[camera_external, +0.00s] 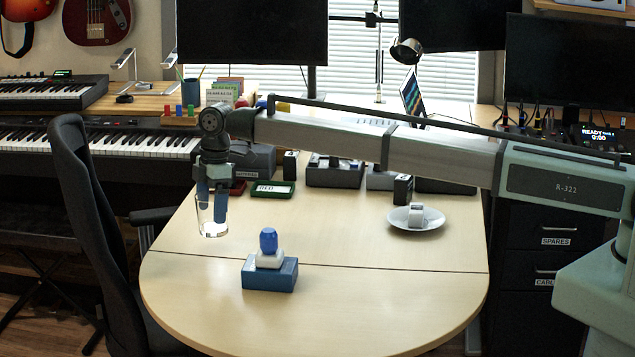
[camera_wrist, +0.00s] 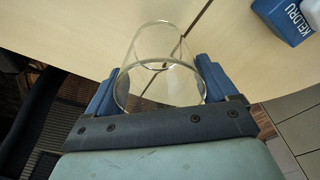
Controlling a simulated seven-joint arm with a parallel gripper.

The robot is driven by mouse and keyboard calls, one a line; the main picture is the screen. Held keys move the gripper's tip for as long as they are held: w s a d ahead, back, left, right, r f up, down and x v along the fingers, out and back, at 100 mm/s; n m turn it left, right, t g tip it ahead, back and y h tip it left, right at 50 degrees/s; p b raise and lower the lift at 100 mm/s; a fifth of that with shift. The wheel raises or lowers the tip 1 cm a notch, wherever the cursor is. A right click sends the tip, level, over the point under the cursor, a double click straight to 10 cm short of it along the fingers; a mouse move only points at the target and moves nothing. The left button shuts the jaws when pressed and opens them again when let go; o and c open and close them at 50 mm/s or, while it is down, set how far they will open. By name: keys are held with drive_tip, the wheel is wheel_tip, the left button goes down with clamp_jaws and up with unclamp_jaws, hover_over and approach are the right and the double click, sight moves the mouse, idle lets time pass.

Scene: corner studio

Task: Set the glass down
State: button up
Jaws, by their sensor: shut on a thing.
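A clear glass (camera_external: 212,226) is held upright at the left side of the pale wooden table (camera_external: 340,245). My gripper (camera_external: 211,195) points down, with its blue fingers shut on the glass. In the wrist view, the glass (camera_wrist: 160,65) sits between the two fingers of my gripper (camera_wrist: 158,88), its open rim toward the camera and its base beyond. The glass looks empty. The table edge passes close by the glass in that view. I cannot tell whether its base touches the table or hangs just above it.
A blue box (camera_external: 270,277) with a white piece and a blue knob stands right of the glass. A white saucer (camera_external: 410,224) holding a small white object is farther right. Dark boxes (camera_external: 333,173) line the back. A black chair (camera_external: 88,215) is left. The table's middle is clear.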

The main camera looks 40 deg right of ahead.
drive_tip(key=shift+f, duration=2.1)
drive_tip(key=shift+f, duration=0.15)
drive_tip(key=o, duration=1)
drive_tip(key=shift+o, duration=0.2)
wheel_tip(320, 180, up, 12)
drive_tip(key=d, duration=0.1)
drive_tip(key=shift+d, duration=0.25)
